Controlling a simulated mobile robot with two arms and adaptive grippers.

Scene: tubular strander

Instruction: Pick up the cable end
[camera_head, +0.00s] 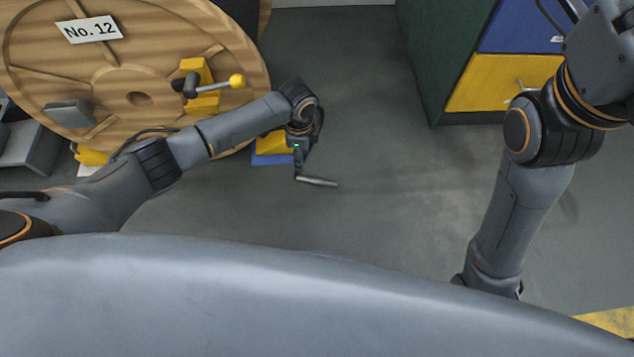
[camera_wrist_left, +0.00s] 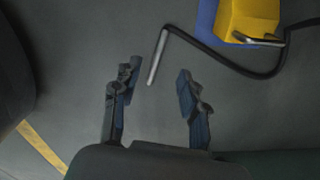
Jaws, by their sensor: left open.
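The cable end is a silver-grey metal rod. In the head view the cable end (camera_head: 320,182) sticks out to the right just below my left gripper (camera_head: 300,166). In the left wrist view the cable end (camera_wrist_left: 157,58) lies between and slightly ahead of the two fingertips of my left gripper (camera_wrist_left: 157,84). The fingers are spread wide, with visible gaps around the rod, and hold nothing. A black cable (camera_wrist_left: 222,60) runs from the rod's far end to the right. My right gripper is out of sight; only its arm shows.
A yellow block (camera_wrist_left: 250,18) with a metal handle and blue base stands beside the cable; the yellow block also shows in the head view (camera_head: 273,143). A large wooden reel (camera_head: 140,60) is at the left. A cabinet (camera_head: 440,60) stands at the upper right. Grey floor between is clear.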

